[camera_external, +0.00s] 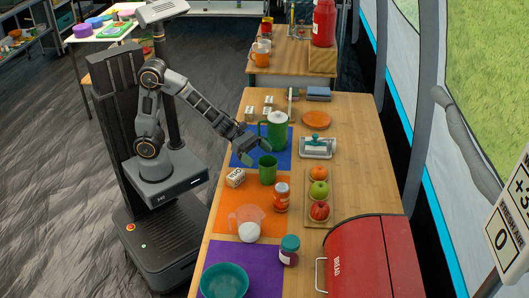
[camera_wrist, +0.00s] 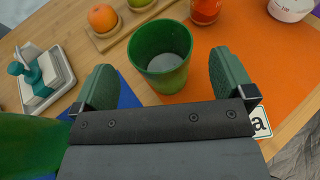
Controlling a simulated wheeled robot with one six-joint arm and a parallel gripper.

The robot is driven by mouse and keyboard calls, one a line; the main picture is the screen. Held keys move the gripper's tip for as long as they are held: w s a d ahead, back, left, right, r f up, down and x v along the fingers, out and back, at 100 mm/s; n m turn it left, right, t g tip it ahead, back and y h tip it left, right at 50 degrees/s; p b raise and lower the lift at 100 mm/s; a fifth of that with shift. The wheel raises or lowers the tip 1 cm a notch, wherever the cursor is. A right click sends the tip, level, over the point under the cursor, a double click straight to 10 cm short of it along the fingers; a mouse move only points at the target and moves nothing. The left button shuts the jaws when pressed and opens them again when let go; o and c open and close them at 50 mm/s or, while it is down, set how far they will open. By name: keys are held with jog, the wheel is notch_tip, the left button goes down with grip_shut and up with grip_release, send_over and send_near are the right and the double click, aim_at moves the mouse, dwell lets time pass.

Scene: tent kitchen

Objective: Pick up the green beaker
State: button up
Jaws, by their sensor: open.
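The green beaker (camera_external: 267,171) stands upright on the table in the external view, where the blue and orange mats meet. It also shows in the wrist view (camera_wrist: 161,80), open at the top and seemingly empty. My gripper (camera_external: 256,149) is open just behind and above the beaker. In the wrist view its two green-padded fingers (camera_wrist: 163,92) stand apart, one on each side of the beaker's near part. The beaker's body lies ahead of and between the fingers, with nothing gripped.
A green pitcher (camera_external: 277,131) stands close behind my gripper.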

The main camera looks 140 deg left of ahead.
aim_at(275, 167)
jog(key=x, duration=0.5)
jog(key=shift+b, duration=0.35)
jog(key=shift+c, duration=0.5)
jog(key=c, duration=1.1)
jog(key=shift+r, duration=0.2)
